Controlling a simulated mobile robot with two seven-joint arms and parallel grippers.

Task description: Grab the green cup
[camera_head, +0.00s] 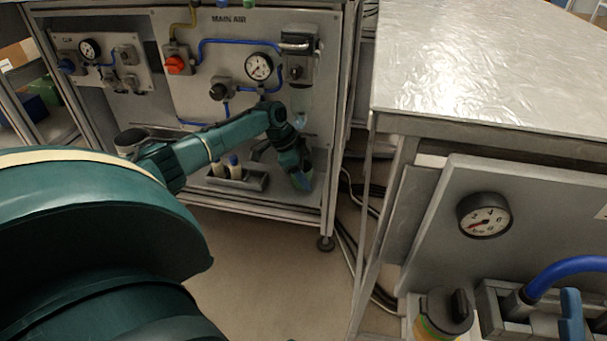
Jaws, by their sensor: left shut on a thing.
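I cannot make out the green cup for certain. A small green object (249,3) shows at the top edge above the panel, mostly cut off, and I cannot tell whether it is a cup. My left arm reaches in from the left, with its far end low before the main air panel. My left gripper (302,181) points down there, small and dark, well below the green object. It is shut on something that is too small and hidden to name. My right gripper is not in view.
The main air panel (225,60) carries a gauge (259,67), a red knob (175,65) and blue hoses. A low tray (240,182) holds small bottles. A metal-topped bench (480,60) stands right, with cables on the floor between. The floor (265,270) in front is clear.

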